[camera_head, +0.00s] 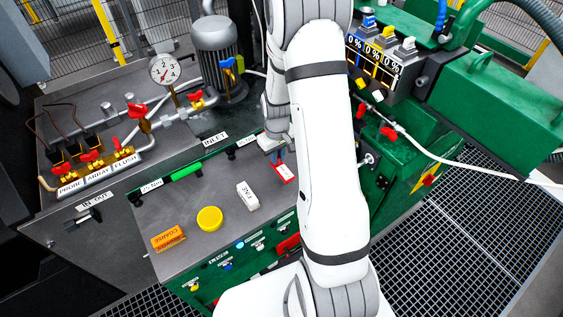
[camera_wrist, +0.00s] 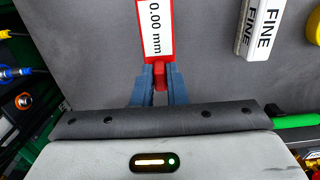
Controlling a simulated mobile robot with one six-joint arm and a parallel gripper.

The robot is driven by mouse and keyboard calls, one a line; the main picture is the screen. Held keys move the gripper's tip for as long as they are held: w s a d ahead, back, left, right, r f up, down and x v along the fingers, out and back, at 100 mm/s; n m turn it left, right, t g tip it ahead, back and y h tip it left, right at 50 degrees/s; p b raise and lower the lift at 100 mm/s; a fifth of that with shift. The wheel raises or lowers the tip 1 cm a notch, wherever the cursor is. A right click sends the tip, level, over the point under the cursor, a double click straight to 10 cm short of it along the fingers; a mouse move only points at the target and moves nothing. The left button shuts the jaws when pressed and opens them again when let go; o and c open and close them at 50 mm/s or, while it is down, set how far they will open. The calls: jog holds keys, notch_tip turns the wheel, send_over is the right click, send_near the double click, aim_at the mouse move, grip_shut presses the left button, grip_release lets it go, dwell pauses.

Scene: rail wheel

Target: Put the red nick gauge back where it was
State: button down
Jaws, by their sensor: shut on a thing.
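The red nick gauge (camera_head: 284,173) has a white face, which reads "0.00 mm" in the wrist view (camera_wrist: 156,32). My gripper (camera_head: 276,156) is shut on the gauge's narrow red end. In the wrist view its blue-grey fingers (camera_wrist: 159,80) pinch that end from both sides, and the face points away from the palm. The gauge is over the right part of the grey bench top (camera_head: 222,180), close to my arm. I cannot tell whether it touches the surface. No marked resting place for it is clear in either view.
A white "FINE" block (camera_head: 247,196), a yellow disc (camera_head: 209,219) and an orange "COARSE" block (camera_head: 168,239) lie on the bench top. A green bar (camera_head: 186,172) runs at its back edge. Pipes with red valves stand behind. A green machine (camera_head: 400,150) is to the right.

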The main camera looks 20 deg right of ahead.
aim_at(282, 168)
jog(key=shift+f+p, duration=0.3)
jog(key=shift+f, duration=1.6)
jog(key=shift+f, duration=0.2)
jog(key=c, duration=1.5)
grip_release()
jog(key=shift+o, duration=0.2)
jog(key=shift+r, duration=0.15)
